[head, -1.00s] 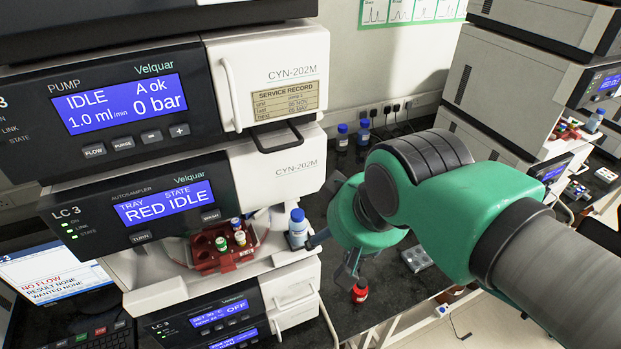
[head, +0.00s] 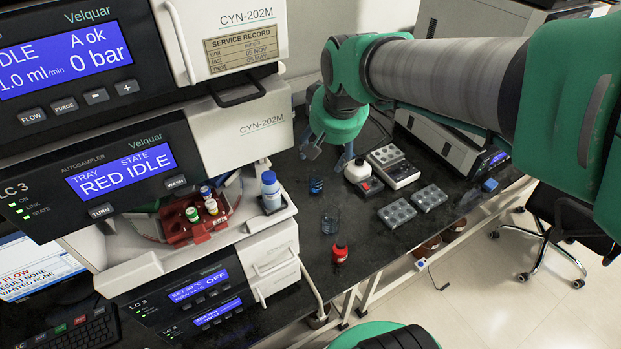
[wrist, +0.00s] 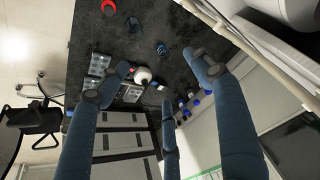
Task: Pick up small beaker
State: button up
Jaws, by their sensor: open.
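Two small glass vessels that look like beakers stand on the dark bench in the head view. One looks bluish (head: 316,185); the other is darker and clearer (head: 329,222), nearer the red bottle. In the wrist view they are the bluish one (wrist: 160,49) and the clearer one (wrist: 134,24). I cannot tell for sure which is the small beaker. My gripper (head: 328,154) is above the back of the bench, beyond both vessels and apart from them. In the wrist view its blue fingers (wrist: 155,78) are spread and empty.
A red-capped bottle (head: 340,252) stands near the bench front.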

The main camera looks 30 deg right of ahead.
jog(key=w+d+f+g, duration=0.1)
jog(key=w+d+f, duration=0.1)
jog(key=w, duration=0.3)
jog(key=w+d+f, duration=0.2)
jog(key=w+d, duration=0.1)
jog(key=w, duration=0.3)
jog(key=m+g+p, duration=0.1)
jog(key=g, duration=0.2)
send_over(316, 182)
jog(key=s+a, duration=0.1)
notch_tip(316, 182, down, 16)
jog(key=w+d+f, duration=0.1)
jog(key=f, duration=0.4)
jog(key=w+d+f+y, duration=0.1)
jog(key=w+f, duration=0.1)
jog(key=f, duration=0.3)
jog(key=shift+w+d+f+g+p, duration=0.2)
jog(key=shift+w+d+g+p, duration=0.1)
jog(key=shift+d, duration=0.1)
notch_tip(316, 182, down, 9)
jog(key=b, duration=0.1)
jog(key=shift+r, duration=0.2)
jog(key=shift+f, duration=0.1)
